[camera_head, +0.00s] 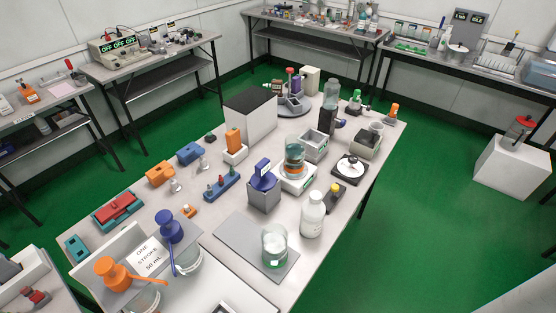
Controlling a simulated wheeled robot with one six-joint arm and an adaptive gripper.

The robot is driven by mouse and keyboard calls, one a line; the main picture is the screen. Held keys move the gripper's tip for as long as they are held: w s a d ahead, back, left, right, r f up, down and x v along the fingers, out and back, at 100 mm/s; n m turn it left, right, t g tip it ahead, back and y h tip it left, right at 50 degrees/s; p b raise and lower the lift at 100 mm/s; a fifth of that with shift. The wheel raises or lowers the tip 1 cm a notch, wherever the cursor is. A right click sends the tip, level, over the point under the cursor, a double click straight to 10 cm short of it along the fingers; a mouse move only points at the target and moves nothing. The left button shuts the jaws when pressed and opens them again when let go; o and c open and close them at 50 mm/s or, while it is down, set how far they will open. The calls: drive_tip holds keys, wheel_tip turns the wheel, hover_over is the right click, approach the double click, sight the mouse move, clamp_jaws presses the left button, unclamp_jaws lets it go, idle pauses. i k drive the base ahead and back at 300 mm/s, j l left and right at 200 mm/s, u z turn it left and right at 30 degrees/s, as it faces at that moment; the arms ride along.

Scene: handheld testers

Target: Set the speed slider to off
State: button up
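No speed slider can be made out at this size, and I cannot tell which device carries it. Several small devices stand on the central table (312,262). An orange boxy device (160,174) and a blue one (189,152) lie at its left side. A red device (119,207) lies in a teal tray. An upright orange device (233,139) stands in a white holder, and an upright blue device (263,176) stands in a grey block. My gripper is not in view.
A glass beaker (274,247) stands on a grey mat (240,238) beside a white bottle (312,216). Orange and blue pump-topped jars are at the near left. A large white box with a black top (250,118) stands farther back. Green floor (430,200) is clear at the right.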

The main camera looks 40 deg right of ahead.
sight(335, 186)
drive_tip(key=l+u, duration=0.35)
drive_tip(key=l, duration=1.45)
drive_tip(key=k+l+u, duration=0.1)
drive_tip(key=l, duration=0.25)
drive_tip(key=k+l, duration=0.3)
drive_tip(key=k+l+u, duration=0.15)
drive_tip(key=l, duration=0.25)
drive_tip(key=k, duration=0.1)
